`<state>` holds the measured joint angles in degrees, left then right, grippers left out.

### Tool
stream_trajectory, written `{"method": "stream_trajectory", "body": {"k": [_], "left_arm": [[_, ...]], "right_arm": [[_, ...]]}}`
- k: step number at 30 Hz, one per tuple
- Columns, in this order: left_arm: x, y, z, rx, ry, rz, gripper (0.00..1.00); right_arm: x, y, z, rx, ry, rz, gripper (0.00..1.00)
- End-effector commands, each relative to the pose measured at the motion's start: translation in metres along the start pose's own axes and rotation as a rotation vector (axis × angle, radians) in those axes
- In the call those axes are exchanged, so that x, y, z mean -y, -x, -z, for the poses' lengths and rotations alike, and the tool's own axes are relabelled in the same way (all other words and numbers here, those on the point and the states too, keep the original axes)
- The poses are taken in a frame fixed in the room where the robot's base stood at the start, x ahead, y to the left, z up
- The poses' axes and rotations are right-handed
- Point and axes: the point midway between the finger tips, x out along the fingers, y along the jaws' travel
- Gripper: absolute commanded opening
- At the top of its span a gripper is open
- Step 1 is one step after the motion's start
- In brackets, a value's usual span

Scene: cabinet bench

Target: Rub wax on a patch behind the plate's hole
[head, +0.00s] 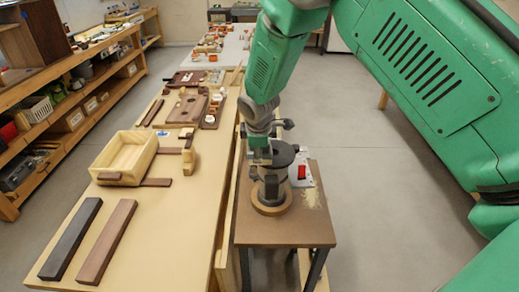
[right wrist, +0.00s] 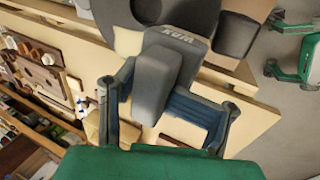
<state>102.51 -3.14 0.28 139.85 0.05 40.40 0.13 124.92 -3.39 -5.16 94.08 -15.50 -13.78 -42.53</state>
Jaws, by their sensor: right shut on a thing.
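My right gripper (head: 262,150) is over the small side table at the bench's right edge. In the right wrist view its blue-grey fingers (right wrist: 165,110) are either side of a grey block with white lettering (right wrist: 165,75), and it is shut on this block. The block seems to be the handle of a dark grey round tool (head: 275,188), which stands on a round tan base. A brown plate with a hole (head: 187,109) lies on the long bench, well left of the gripper; a holed plate also shows in the right wrist view (right wrist: 40,72). My left gripper is out of view.
The long bench (head: 165,250) holds a pale wooden box (head: 125,158) and two long bars, one dark (head: 70,238) and one brown (head: 107,242). A red part (head: 301,172) is beside the tool on the side table (head: 300,232). Shelves line the left; floor is clear at right.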

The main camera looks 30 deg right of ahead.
Motion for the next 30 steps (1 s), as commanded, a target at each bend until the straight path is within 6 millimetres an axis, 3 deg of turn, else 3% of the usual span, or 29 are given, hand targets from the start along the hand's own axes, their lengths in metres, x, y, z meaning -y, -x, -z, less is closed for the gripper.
{"method": "stream_trajectory", "body": {"k": [9,18,30], "left_arm": [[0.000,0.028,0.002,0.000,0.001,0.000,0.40],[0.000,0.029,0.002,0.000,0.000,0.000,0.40],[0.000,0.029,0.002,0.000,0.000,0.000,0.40]], "right_arm": [[-0.014,0.031,-0.004,-0.005,-0.002,-0.002,0.03],[-0.022,0.054,-0.001,-0.004,-0.002,-0.002,0.03],[-0.023,0.059,0.000,-0.004,-0.001,-0.004,0.02]]}}
